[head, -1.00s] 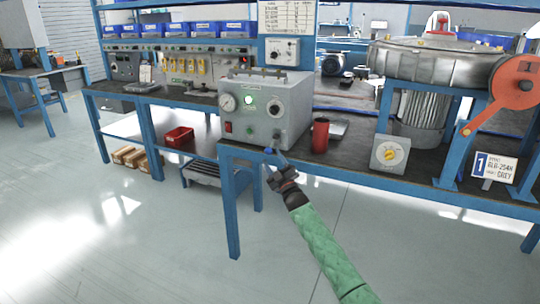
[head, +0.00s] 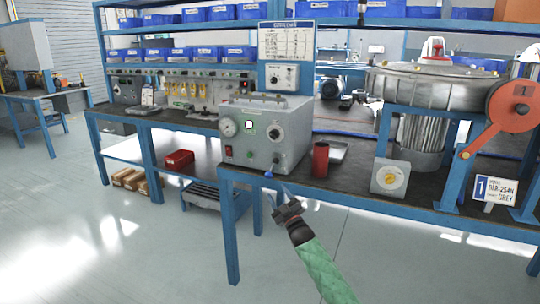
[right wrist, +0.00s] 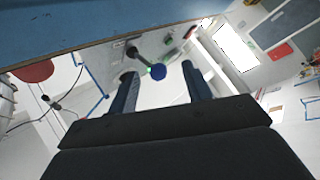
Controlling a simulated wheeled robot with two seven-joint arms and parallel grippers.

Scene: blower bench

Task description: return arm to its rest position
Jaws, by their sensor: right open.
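My right gripper (head: 278,196) is at the end of my green-sleeved arm, in front of and below the bench's front edge. Its two fingers are spread apart with nothing between them. A blue ball knob (head: 268,175) sits at the lower front of the grey test box (head: 265,133), just beyond the fingertips. In the right wrist view the blue ball (right wrist: 158,73) on a dark lever (right wrist: 134,54) appears past the open fingers (right wrist: 160,90), apart from them. My left gripper is not in view.
The blue-framed bench (head: 228,205) has its front edge close above my right gripper. A red cylinder (head: 320,160), a dial box (head: 389,178) and a number sign (head: 494,190) stand to the right. Open floor (head: 120,265) lies at the front left.

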